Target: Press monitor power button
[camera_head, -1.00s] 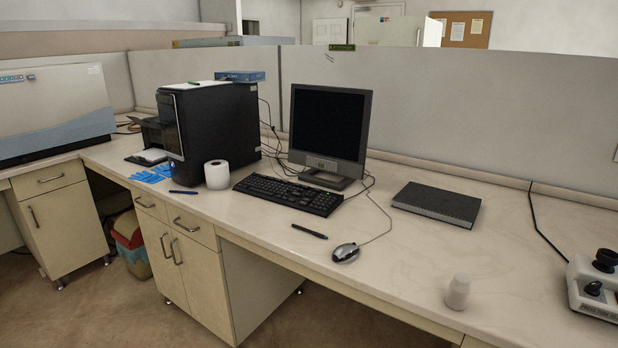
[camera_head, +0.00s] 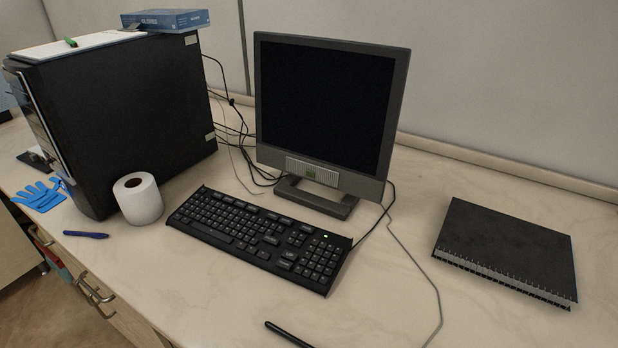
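The monitor (camera_head: 325,105) stands upright on the bench at the centre of the head view, on a dark stand (camera_head: 316,197). Its screen is black. A silver-grey panel (camera_head: 313,172) runs along the middle of its lower bezel. The power button is too small to tell apart. Neither of my grippers shows in the view.
A black keyboard (camera_head: 262,237) lies in front of the monitor. A black computer tower (camera_head: 125,115) and a white paper roll (camera_head: 138,198) stand left. A black spiral notebook (camera_head: 507,250) lies right. A dark pen (camera_head: 288,334) lies at the front. Cables run behind the keyboard.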

